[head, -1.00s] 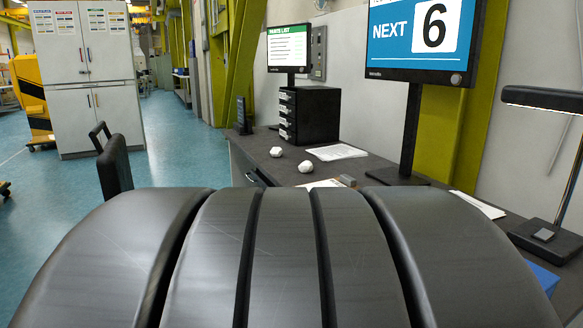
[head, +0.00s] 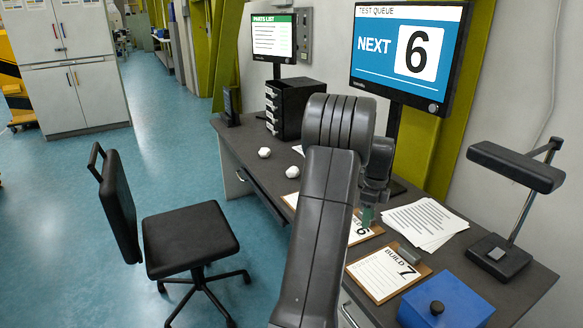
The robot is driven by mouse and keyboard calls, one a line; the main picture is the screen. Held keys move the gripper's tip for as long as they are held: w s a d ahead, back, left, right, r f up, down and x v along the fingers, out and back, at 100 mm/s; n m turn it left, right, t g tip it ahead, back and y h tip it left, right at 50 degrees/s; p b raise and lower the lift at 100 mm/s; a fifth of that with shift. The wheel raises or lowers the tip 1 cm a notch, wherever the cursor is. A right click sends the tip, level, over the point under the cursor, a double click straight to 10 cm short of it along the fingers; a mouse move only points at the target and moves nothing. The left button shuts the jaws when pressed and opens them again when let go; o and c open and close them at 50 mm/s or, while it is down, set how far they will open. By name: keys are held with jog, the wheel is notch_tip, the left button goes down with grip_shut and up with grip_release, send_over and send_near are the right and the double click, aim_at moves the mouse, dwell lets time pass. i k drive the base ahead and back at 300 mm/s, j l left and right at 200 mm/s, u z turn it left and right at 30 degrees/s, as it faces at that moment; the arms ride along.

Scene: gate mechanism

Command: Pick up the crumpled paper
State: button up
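Two crumpled paper balls lie on the dark desk in the head view. One crumpled paper (head: 264,152) is near the desk's left edge. The other crumpled paper (head: 293,171) is a little nearer and to the right, left of my arm. My gripper (head: 367,216) points down over the desk, right of both balls and apart from them, above a clipboard with a large 6. My arm hides part of the gripper, and the fingers are too small to show whether they are apart. No paper ball shows at the fingertips.
The desk (head: 480,221) holds a black drawer unit (head: 290,108), a large monitor (head: 408,52), a lamp (head: 515,168), printed sheets (head: 423,222), a BUILD 7 clipboard (head: 388,273) and a blue box (head: 445,302). A black chair (head: 188,238) stands left of the desk.

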aim_at(293, 172)
jog(key=i+j, duration=0.2)
jog(key=i, duration=0.35)
jog(key=i+j+u, duration=0.1)
jog(key=i+j, duration=0.15)
jog(key=i, duration=0.3)
jog(key=i+j, duration=0.15)
jog(key=i, duration=0.4)
jog(key=j+u, duration=0.05)
